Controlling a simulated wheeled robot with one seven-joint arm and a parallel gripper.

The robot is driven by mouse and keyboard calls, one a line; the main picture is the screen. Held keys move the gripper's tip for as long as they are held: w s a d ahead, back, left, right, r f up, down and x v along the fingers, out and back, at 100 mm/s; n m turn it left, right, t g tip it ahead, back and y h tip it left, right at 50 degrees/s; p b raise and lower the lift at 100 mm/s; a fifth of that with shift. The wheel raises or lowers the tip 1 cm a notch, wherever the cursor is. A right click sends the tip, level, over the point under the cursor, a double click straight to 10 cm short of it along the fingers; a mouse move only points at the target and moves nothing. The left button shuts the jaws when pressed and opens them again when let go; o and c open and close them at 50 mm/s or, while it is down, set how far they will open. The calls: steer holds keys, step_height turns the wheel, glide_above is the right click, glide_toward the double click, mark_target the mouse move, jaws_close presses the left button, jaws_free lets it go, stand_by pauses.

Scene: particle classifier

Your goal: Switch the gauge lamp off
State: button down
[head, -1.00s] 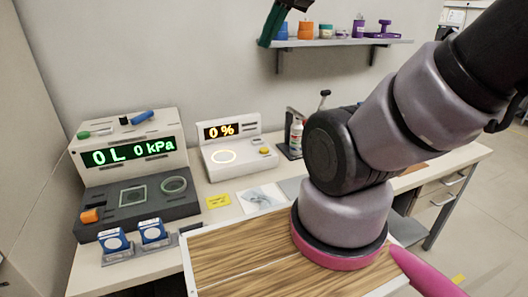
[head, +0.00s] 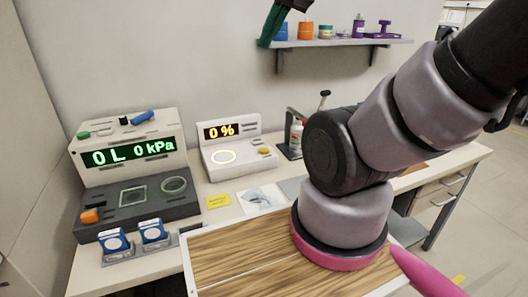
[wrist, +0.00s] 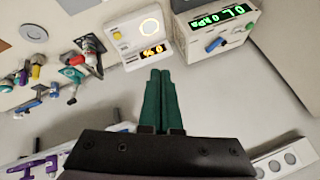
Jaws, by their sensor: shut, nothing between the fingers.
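The white gauge unit (head: 236,147) stands on the bench right of the larger kPa machine. Its orange display (head: 221,131) reads 0 %, and a ring lamp (head: 223,156) on its top glows. A yellow button (head: 264,150) sits on its right side. In the wrist view the gauge unit (wrist: 125,38) is upside down beyond my fingers, with the ring lamp (wrist: 149,26) lit and the yellow button (wrist: 116,35) beside it. My gripper (head: 265,42) has green fingers, shut and empty, high above the bench near the wall. Its fingertips (wrist: 160,72) are apart from the unit.
The kPa machine (head: 128,150) with a green display is on the left. A shelf (head: 340,43) with coloured items hangs on the wall close to my gripper's right. A bottle (head: 296,136) and a stand are right of the gauge unit. My arm hides part of the bench.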

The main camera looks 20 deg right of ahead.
steer(key=w+a+f+m+g+y, duration=0.1)
steer(key=w+f+m+y, duration=0.15)
steer(key=w, duration=0.25)
steer(key=w+f+m+g+y, duration=0.1)
steer(key=w+f, duration=0.2)
steer(key=w, duration=0.2)
steer(key=m+t, duration=0.2)
steer(key=m, duration=0.9)
glide_above(267, 149)
step_height(267, 149, down, 27)
steer(key=shift+s+r, duration=0.15)
steer(key=shift+f, duration=4.4)
steer(key=shift+f, duration=0.1)
steer(key=shift+f, duration=0.3)
